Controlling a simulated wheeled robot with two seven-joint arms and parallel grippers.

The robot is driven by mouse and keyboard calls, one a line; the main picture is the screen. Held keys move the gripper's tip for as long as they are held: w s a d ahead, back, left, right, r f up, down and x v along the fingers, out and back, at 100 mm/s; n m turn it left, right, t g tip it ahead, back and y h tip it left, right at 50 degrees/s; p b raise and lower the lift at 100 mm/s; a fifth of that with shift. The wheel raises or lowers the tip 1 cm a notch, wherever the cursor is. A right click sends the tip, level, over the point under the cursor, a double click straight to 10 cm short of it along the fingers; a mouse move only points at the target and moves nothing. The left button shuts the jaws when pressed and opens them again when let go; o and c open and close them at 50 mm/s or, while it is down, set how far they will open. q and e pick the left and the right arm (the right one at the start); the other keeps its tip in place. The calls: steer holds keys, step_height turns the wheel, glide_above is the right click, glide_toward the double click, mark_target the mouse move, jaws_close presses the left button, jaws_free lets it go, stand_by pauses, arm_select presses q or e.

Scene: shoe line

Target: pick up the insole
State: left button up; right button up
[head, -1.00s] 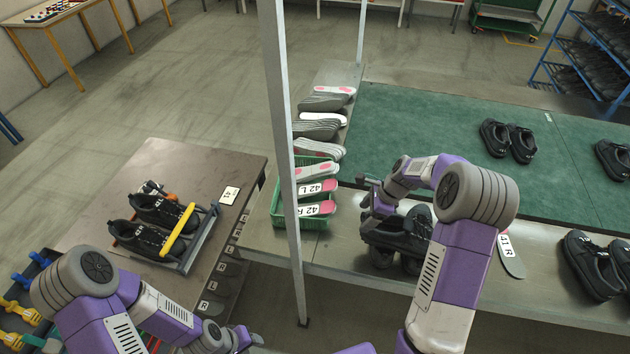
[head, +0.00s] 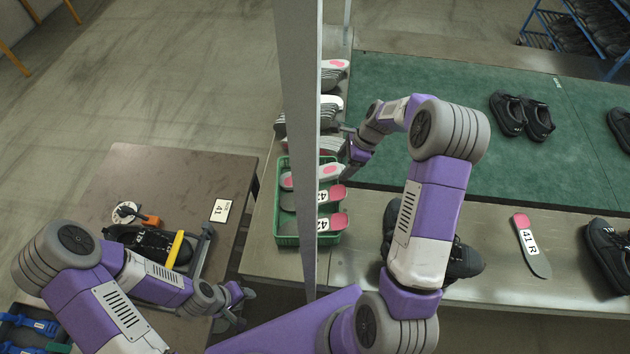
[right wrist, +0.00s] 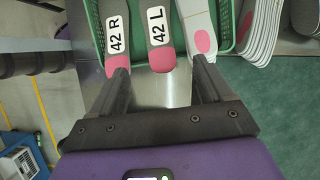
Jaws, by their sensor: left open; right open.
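Insoles with pink heels lie in a green crate (head: 287,228). The insole marked 42 R (right wrist: 115,34) is at the left in the right wrist view, the one marked 42 L (right wrist: 157,30) is in the middle, and a pale one (right wrist: 203,38) is to its right. Another insole, marked 41 R (head: 530,246), lies alone on the metal table. My right gripper (head: 350,155) is open and empty beside the crate; in the right wrist view its fingers (right wrist: 161,85) point at the pink insole ends. My left gripper (head: 243,305) is open and empty by the brown table.
A grey post (head: 297,120) stands in front of the crate and hides part of it. More insoles (head: 334,72) are stacked behind the crate. Black shoes stand on the green mat (head: 430,80) and the metal table. A black shoe (head: 150,245) sits in a fixture on the brown table (head: 180,180).

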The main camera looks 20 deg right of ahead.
step_height(320, 180, down, 2)
steer(key=f+b, duration=0.1)
steer(key=b, duration=0.7)
glide_toward(335, 193)
steer(key=shift+w+a+f, duration=0.25)
steer(key=shift+a+f, duration=0.35)
steer(key=shift+a, duration=0.15)
steer(key=shift+s+f+b, duration=0.25)
steer(key=shift+f+b, duration=0.25)
steer(key=shift+b, duration=0.1)
steer(key=x, duration=0.5)
steer(key=b+x, duration=0.1)
steer(key=x, duration=0.1)
steer(key=shift+w+d+f, duration=0.25)
steer(key=shift+d+f, duration=0.05)
arm_select(q)
step_height(335, 193, down, 11)
steer(key=shift+s, duration=0.45)
arm_select(e)
steer(key=shift+c, duration=0.4)
steer(key=c, duration=0.7)
